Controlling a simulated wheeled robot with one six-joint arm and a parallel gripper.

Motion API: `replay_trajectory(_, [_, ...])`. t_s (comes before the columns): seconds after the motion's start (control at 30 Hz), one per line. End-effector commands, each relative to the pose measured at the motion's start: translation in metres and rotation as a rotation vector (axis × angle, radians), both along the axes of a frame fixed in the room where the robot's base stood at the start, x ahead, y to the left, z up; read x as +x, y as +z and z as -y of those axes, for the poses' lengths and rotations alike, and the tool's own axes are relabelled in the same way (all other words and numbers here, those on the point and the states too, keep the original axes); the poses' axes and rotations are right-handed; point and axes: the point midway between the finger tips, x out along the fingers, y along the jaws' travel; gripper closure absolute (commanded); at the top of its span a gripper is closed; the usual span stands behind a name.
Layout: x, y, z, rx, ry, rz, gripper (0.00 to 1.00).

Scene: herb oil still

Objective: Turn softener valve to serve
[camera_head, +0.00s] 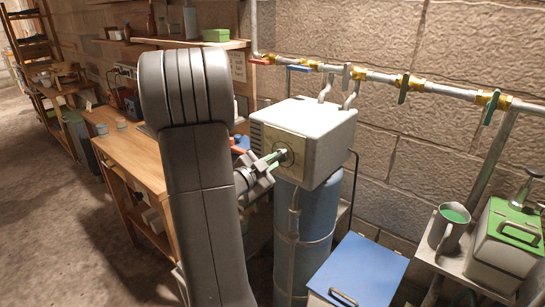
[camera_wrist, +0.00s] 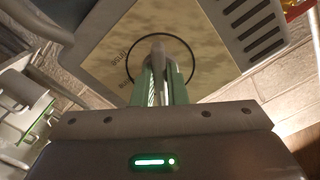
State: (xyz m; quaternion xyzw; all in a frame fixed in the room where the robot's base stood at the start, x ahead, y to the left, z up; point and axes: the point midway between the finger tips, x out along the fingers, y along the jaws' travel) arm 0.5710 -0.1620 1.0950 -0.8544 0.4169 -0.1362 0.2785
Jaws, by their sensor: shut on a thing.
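The softener is a white valve head (camera_head: 318,125) on top of a blue tank (camera_head: 308,225). A pale dial plate (camera_head: 272,150) with a dark ring is on the head's front face. It also shows in the wrist view (camera_wrist: 205,62), with lettering at its left that I cannot read fully. My gripper (camera_head: 281,155) reaches the middle of this plate from the left. In the wrist view its green fingers (camera_wrist: 166,82) are shut on the grey valve lever (camera_wrist: 157,48) at the centre of the ring. The fingers hide part of the lever, so its pointed setting is unclear.
A pipe (camera_head: 455,91) with several small valves runs along the stone wall above. A blue-lidded bin (camera_head: 356,270) stands at the tank's lower right. A bench (camera_head: 470,262) with a mug (camera_head: 449,225) is at right. A wooden workbench (camera_head: 130,160) stands left, behind my arm.

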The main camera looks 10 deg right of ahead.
Motion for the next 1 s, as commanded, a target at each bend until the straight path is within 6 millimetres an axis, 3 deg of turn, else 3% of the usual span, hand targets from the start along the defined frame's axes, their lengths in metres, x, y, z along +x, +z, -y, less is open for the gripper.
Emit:
replay_trajectory(0.4, [-0.001, -0.0012, 0.0003, -0.113, 0.0, -0.148, 1.0])
replay_trajectory(0.97, [-0.0014, -0.0024, 0.0005, -0.128, 0.0, -0.169, 1.0])
replay_trajectory(1.0, [-0.0014, -0.0024, 0.0005, -0.128, 0.0, -0.169, 0.8])
